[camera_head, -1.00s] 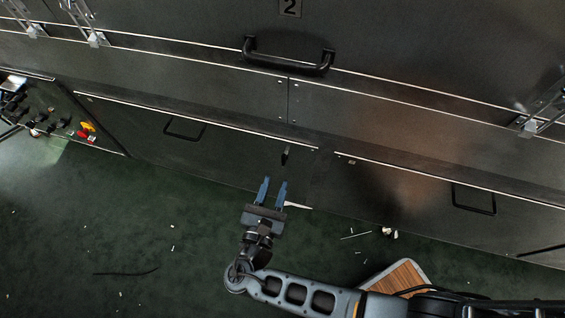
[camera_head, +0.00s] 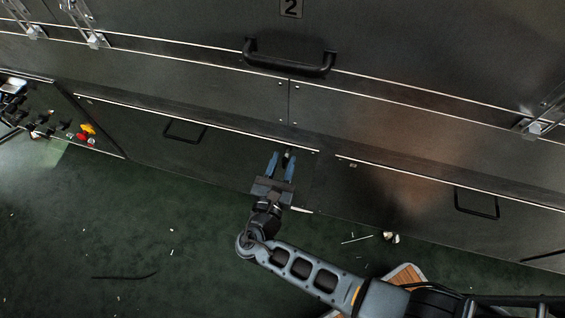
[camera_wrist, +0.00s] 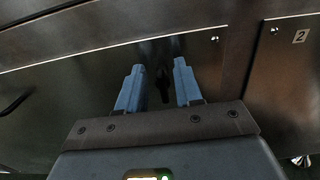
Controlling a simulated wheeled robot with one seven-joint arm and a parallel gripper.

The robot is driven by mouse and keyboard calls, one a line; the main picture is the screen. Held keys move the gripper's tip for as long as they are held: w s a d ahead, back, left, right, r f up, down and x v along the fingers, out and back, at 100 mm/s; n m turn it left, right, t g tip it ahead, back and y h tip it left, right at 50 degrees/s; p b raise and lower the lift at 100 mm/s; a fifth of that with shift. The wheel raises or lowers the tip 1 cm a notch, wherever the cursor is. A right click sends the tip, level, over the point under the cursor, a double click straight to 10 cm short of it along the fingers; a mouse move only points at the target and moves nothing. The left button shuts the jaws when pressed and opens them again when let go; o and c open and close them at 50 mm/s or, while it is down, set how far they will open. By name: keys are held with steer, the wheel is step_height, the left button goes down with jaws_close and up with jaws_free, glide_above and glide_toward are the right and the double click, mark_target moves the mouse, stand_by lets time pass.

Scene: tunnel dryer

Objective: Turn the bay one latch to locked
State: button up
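The bay one latch (camera_head: 287,154) is a small black handle on the dark lower panel, near its right end. In the wrist view the latch (camera_wrist: 164,84) hangs roughly upright between the two fingers, nearer the right one. My gripper (camera_head: 281,158) has blue fingers and is open, with its tips at the latch. In the wrist view the gripper (camera_wrist: 159,72) shows gaps on both sides of the latch, so it is not gripped. How deep the fingers reach around it is hard to tell.
A lower panel marked 2 (camera_wrist: 285,75) lies to the right. A large black handle (camera_head: 289,57) sits above on the upper door. A control panel (camera_head: 60,120) with red and yellow knobs is at left. Small white debris (camera_head: 389,238) and a wooden board (camera_head: 405,276) lie on the green floor.

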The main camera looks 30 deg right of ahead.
jaws_close()
steer(key=shift+d+m, duration=0.1)
steer(key=shift+m, duration=0.2)
steer(key=m+b, duration=0.1)
steer(key=m, duration=0.1)
steer(key=m+b, duration=0.2)
steer(key=m, duration=0.1)
steer(key=shift+s+d+f+m, duration=0.3)
steer(key=shift+s, duration=0.05)
steer(key=m+b, duration=0.2)
steer(key=m, duration=0.2)
steer(key=f+m+b, duration=0.1)
steer(key=m+b, duration=0.5)
steer(key=m, duration=0.1)
steer(key=shift+s+d+f+m, duration=0.2)
steer(key=shift+s+d+m, duration=0.1)
steer(key=shift+s, duration=0.05)
stand_by(0.3)
steer(key=shift+o, duration=0.2)
jaws_free()
